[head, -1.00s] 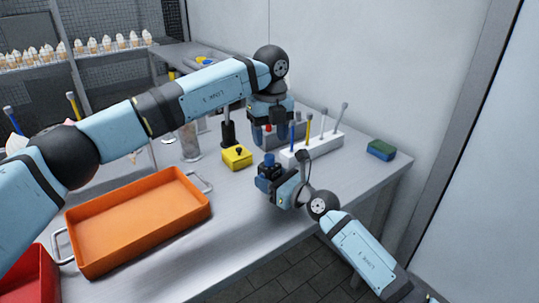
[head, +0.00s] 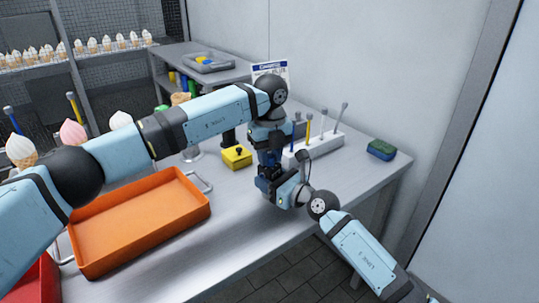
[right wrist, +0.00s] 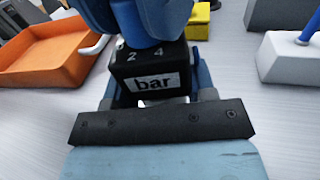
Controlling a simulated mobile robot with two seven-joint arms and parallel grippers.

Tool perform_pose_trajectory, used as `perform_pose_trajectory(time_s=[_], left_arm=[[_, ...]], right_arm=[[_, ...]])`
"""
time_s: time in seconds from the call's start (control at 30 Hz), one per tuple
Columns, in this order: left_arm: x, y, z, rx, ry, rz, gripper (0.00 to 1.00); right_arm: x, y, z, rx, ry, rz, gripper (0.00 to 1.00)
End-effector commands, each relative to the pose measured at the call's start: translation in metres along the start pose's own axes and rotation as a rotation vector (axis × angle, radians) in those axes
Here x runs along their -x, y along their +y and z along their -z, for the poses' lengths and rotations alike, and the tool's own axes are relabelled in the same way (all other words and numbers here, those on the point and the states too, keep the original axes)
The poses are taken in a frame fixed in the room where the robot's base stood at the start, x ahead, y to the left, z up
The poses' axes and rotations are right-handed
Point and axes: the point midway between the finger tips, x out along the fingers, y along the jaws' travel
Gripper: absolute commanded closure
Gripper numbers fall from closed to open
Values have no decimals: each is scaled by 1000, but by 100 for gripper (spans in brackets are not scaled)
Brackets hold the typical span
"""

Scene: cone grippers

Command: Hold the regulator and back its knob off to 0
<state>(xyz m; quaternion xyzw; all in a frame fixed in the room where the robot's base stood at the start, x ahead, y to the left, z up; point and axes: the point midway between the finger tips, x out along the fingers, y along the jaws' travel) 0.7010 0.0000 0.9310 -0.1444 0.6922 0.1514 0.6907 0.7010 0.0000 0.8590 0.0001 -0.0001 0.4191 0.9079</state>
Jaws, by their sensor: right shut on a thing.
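The regulator (right wrist: 150,62) is a black block with a white "bar" label and the digits 2 and 4 on its top in the right wrist view. Its blue knob (right wrist: 150,42) is on top. My right gripper (head: 272,187) is shut on the block from the front right, above the table's front part. My left gripper (head: 268,160) points straight down over the regulator, its fingers at the knob. Its blue parts cover the knob's upper part in the right wrist view, so whether the fingers are closed on it is hidden. The pointer reading is not visible.
An orange tray (head: 82,264) lies at left on the table. A yellow block with a black knob (head: 237,156) stands just behind the regulator. A white rack (head: 325,147) holds several upright tools. A green and blue sponge (head: 382,150) lies at right. The front right table top is clear.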

Motion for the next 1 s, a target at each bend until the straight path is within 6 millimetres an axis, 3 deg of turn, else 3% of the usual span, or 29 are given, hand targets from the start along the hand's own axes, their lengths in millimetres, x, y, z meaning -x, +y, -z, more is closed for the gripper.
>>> perform_pose_trajectory(time_s=[0.43,1.0], left_arm=[[0,0,0,-112,-3,0,96],[1,0,0,-623,-7,0,96]], right_arm=[[0,0,0,0,1,0,79],[0,0,1,0,1,1,79]])
